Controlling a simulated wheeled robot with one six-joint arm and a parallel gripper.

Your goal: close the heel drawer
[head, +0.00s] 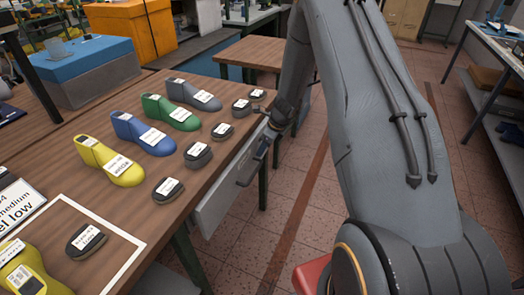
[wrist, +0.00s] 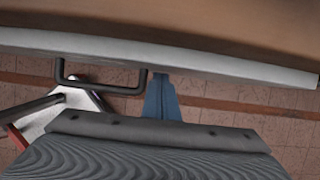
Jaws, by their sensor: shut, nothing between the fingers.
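The heel drawer (head: 212,207) shows its pale grey front under the right edge of the wooden table in the head view. How far it stands out I cannot tell. In the wrist view a pale drawer edge (wrist: 215,62) runs across the top, with a dark bar handle (wrist: 103,88) on it. My gripper (wrist: 161,80) is shut and empty; its blue fingers point at the pale edge, just right of the handle. Whether they touch it I cannot tell. In the head view my gripper (head: 262,150) is beside the drawer front, partly hidden by dark parts.
The table (head: 215,140) carries yellow, blue (head: 140,132), green (head: 168,112) and grey lasts and several dark heel pieces (head: 198,155). A smaller table (head: 250,52) stands behind. Tiled floor (head: 285,205) is free right of the drawer.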

